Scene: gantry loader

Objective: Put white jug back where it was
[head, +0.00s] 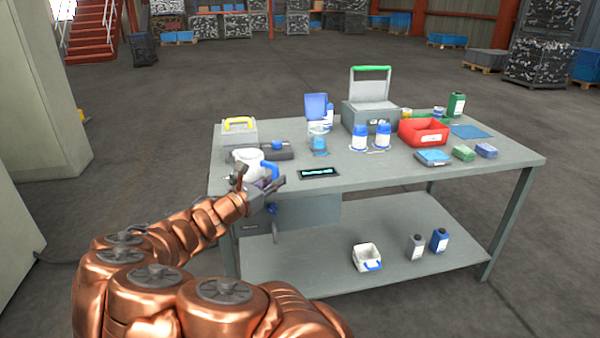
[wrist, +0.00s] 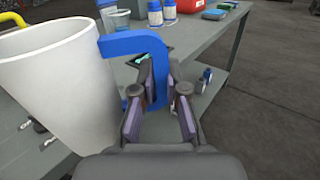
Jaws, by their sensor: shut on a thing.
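The white jug (head: 246,164) with a blue handle is at the left front part of the grey workbench. It fills the left of the wrist view (wrist: 58,85), upright or nearly so. My gripper (head: 265,183) is shut on the jug's blue handle (wrist: 150,50), with one finger on each side of it. I cannot tell whether the jug's base touches the tabletop. The jug partly hides the things behind it.
The workbench (head: 440,180) holds a toolbox with a yellow handle (head: 239,132), a black flat device (head: 318,173), blue-capped bottles (head: 360,140), a red bin (head: 423,133) and a grey case (head: 370,115). A white container (head: 366,257) stands on the lower shelf.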

